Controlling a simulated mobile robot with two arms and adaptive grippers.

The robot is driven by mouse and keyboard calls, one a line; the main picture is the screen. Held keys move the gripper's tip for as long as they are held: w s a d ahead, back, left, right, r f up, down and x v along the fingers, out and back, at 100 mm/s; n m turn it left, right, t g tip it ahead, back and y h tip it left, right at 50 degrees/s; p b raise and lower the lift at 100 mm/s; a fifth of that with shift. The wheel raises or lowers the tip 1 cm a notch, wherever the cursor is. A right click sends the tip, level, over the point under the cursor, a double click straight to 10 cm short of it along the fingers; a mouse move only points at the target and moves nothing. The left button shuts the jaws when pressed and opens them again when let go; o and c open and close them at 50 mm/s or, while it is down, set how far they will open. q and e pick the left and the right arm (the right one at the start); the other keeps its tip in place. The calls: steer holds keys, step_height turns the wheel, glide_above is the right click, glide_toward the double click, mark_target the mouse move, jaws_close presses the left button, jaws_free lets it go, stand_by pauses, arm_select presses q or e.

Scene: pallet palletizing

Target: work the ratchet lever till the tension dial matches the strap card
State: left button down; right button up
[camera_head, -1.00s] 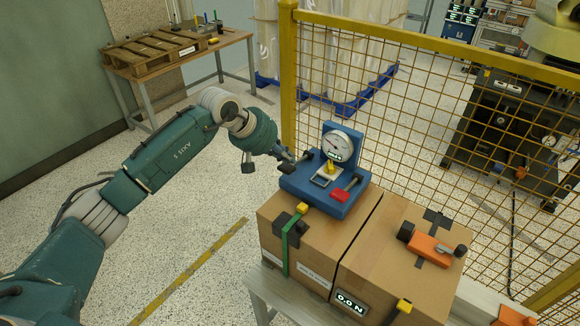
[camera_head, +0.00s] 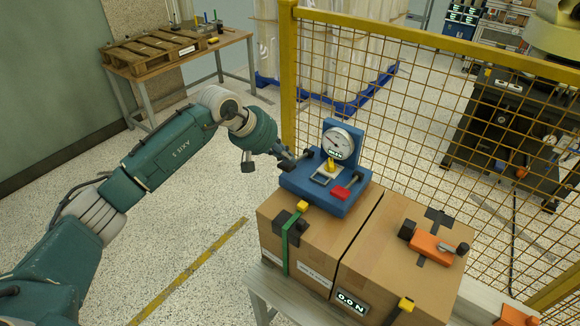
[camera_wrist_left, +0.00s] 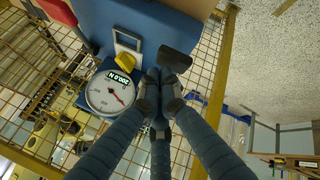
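A blue tension unit (camera_head: 345,207) with a round white dial (camera_head: 338,143) stands on the left carton. It has a yellow piece (camera_head: 330,165), a metal frame (camera_head: 322,179), a red block (camera_head: 341,193) and dark handles. My left gripper (camera_head: 287,163) is at the unit's left edge. In the left wrist view my gripper's fingers (camera_wrist_left: 160,88) are drawn close together, beside a black handle block (camera_wrist_left: 175,59); whether they hold it is unclear. The dial there (camera_wrist_left: 110,92) has a red needle, and a digital readout (camera_wrist_left: 118,78) seems to show 200. No strap card is clearly identifiable.
Two cartons (camera_head: 315,238) stand side by side, with a green strap (camera_head: 286,252), an orange ratchet-like device (camera_head: 433,247) and a 0.0 N display (camera_head: 352,301). Yellow mesh fencing (camera_head: 440,110) stands behind. A table (camera_head: 170,62) bears a pallet. The floor at left is open.

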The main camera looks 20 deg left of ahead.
mark_target(282, 169)
arm_select(q)
steer(key=shift+f, duration=0.1)
steer(key=shift+s+a+f+b, duration=0.1)
steer(key=shift+f+b, duration=0.5)
steer(key=shift+s+a+f+b, duration=0.1)
steer(key=shift+f+b, duration=0.5)
steer(key=shift+f, duration=0.15)
steer(key=shift+d+f+b, duration=0.1)
steer(key=shift+f+b, duration=0.75)
steer(key=shift+b, duration=0.2)
steer(key=shift+f+b, duration=0.45)
steer(key=shift+b, duration=0.05)
steer(key=shift+w+r+p, duration=0.2)
steer(key=shift+r+p, duration=1.85)
steer(key=shift+r, duration=2.95)
